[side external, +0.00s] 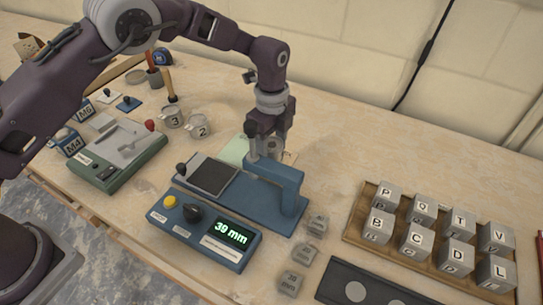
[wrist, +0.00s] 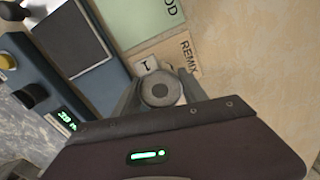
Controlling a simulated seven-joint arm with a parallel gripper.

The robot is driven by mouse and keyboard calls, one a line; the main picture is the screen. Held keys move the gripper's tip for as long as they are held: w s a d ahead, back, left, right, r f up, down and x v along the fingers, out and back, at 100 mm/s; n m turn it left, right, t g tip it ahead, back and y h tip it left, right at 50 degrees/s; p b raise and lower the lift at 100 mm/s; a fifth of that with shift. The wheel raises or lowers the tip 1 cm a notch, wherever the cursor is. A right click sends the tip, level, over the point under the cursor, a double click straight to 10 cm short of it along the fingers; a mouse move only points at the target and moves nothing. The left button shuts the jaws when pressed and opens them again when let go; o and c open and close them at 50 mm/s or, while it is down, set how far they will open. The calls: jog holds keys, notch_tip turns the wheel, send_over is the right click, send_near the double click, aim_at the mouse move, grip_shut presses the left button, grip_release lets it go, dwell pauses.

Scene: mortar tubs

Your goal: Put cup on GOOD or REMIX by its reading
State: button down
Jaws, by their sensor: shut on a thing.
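My gripper (wrist: 160,97) is shut on a grey round cup (wrist: 161,86), seen from above with a dark centre. In the side view my gripper (side external: 271,137) is behind the blue measuring device (side external: 275,170), which partly hides it and the cup. In the wrist view the cup overlaps the tan REMIX mat (wrist: 180,57); I cannot tell whether it touches it. A white patch with a dark mark (wrist: 147,65) shows beside the cup. The green GOOD mat (wrist: 140,18) adjoins REMIX. The device's display (side external: 230,232) reads 39 mm.
Grey cups marked 3 (side external: 173,117) and 2 (side external: 199,126) stand at the back left. A green scale-like device (side external: 117,150) is at left. Lettered blocks fill a wooden tray (side external: 352,232) at right. Small grey weights (side external: 290,283) lie in front. The table behind my gripper is clear.

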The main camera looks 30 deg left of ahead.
aim_at(271, 144)
jog(key=shift+f, duration=1.35)
jog(key=c, duration=0.6)
grip_release()
jog(key=shift+f, duration=0.15)
notch_tip(271, 144, up, 12)
jog(key=shift+r, duration=0.2)
